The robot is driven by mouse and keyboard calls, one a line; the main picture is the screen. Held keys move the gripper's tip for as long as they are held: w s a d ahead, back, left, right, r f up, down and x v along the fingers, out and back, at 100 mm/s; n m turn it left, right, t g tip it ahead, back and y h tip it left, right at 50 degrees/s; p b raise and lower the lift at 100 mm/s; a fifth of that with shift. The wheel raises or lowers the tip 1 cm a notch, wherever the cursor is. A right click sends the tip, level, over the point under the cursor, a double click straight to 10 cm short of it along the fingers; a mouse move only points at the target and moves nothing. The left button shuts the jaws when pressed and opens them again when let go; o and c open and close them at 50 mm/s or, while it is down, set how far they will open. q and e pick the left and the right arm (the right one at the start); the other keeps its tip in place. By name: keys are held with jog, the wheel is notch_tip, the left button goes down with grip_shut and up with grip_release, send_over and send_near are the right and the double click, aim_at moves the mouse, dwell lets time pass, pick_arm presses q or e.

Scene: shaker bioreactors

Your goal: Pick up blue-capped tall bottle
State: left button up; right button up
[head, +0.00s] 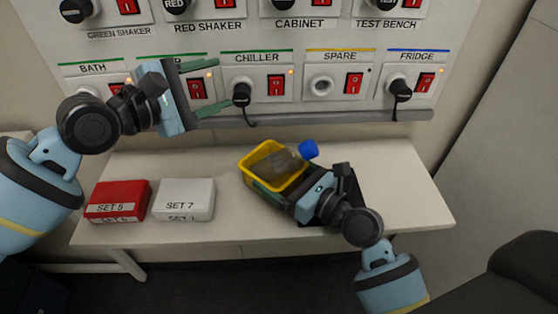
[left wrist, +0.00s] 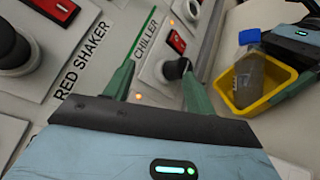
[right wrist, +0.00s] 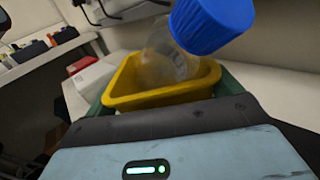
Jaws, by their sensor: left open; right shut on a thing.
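The blue-capped bottle (head: 275,165) is clear and lies tilted in a yellow bin (head: 247,158), its blue cap (head: 308,149) sticking out past the rim. In the right wrist view the cap (right wrist: 212,22) is close to the camera, and the yellow bin (right wrist: 150,98) is between the green fingers. My right gripper (head: 283,178) is shut on the yellow bin, over the table. The bottle and bin also show in the left wrist view (left wrist: 248,80). My left gripper (head: 213,87) is open and empty in front of the switch panel, left of the chiller socket.
A red box (head: 118,198) and a white box labelled SET 7 (head: 184,196) stand on the left of the white table (head: 400,190). The wall panel above has red switches, black plugs and a hanging cable. A grey ledge (head: 330,117) runs below it. The table's right end is clear.

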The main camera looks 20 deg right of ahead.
pick_arm(q)
notch_tip(320, 180, up, 8)
jog(key=d+m+t+h, duration=0.1)
jog(key=m+t+h, duration=0.15)
jog(key=m, duration=0.55)
jog(key=s+d+r+m+g+h, duration=0.4)
jog(key=s+r+m+g+h, duration=0.25)
jog(key=m, duration=1.35)
jog(key=s+d+m+g+y, duration=0.2)
jog(key=s+m+g, duration=0.65)
jog(key=m, duration=0.65)
jog(key=m+t+y, duration=1)
jog(key=m+y, duration=0.7)
jog(key=m, duration=0.7)
send_near(277, 159)
jog(key=shift+x, duration=4.95)
jog(key=shift+s, duration=0.1)
jog(key=c, duration=0.8)
notch_tip(277, 159, up, 10)
jog(key=shift+c, duration=0.2)
